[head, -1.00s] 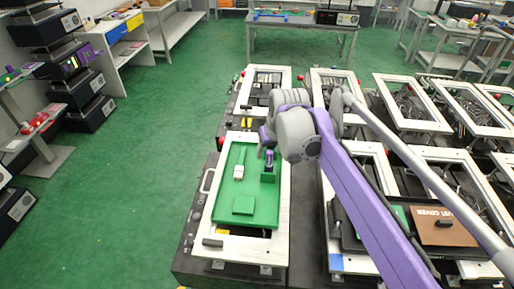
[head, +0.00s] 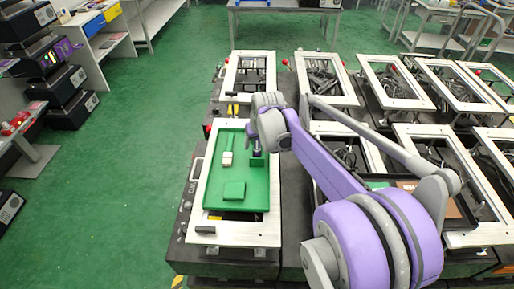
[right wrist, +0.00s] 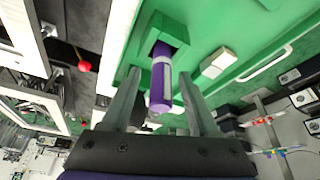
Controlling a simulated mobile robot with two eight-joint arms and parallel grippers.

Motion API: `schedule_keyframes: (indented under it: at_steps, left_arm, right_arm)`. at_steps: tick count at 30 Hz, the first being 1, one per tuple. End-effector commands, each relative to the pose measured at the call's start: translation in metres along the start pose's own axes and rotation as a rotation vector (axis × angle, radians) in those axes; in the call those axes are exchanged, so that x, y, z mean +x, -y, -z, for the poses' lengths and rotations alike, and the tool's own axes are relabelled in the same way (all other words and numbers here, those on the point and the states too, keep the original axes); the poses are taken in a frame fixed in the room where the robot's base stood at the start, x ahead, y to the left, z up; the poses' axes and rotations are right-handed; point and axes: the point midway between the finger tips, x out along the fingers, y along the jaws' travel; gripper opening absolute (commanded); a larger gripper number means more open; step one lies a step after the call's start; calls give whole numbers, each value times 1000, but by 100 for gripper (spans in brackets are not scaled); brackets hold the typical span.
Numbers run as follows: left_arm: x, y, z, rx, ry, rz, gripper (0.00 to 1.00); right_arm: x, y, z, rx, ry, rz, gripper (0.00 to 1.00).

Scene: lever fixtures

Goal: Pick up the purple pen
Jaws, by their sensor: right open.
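The purple pen (right wrist: 161,88), with a pale band, stands in the square hole of a green holder (right wrist: 183,28) in the right wrist view. My right gripper (right wrist: 160,92) is open, with one finger on each side of the pen and visible gaps between. In the head view the gripper (head: 255,150) is above the holder (head: 260,170) at the right side of a green tray (head: 213,192). The pen is mostly hidden there. My left gripper is not in view.
A small white block (head: 227,159) and a flat green block (head: 234,191) are on the tray. A white frame (head: 201,226) surrounds the tray. More framed fixtures stand behind and to the right. Green floor at the left is clear.

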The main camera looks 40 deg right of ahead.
Motion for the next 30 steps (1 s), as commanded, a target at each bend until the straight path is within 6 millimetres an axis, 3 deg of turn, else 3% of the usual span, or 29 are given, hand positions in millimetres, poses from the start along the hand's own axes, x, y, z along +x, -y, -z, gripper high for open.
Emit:
schedule_keyframes:
  at_steps: [6, 16, 30]
  left_arm:
    - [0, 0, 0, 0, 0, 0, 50]
    - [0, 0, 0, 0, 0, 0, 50]
    - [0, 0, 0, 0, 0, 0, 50]
  right_arm:
    - [1, 0, 0, 0, 0, 0, 59]
    - [0, 0, 0, 0, 0, 0, 0]
    - [-3, 0, 1, 0, 0, 0, 0]
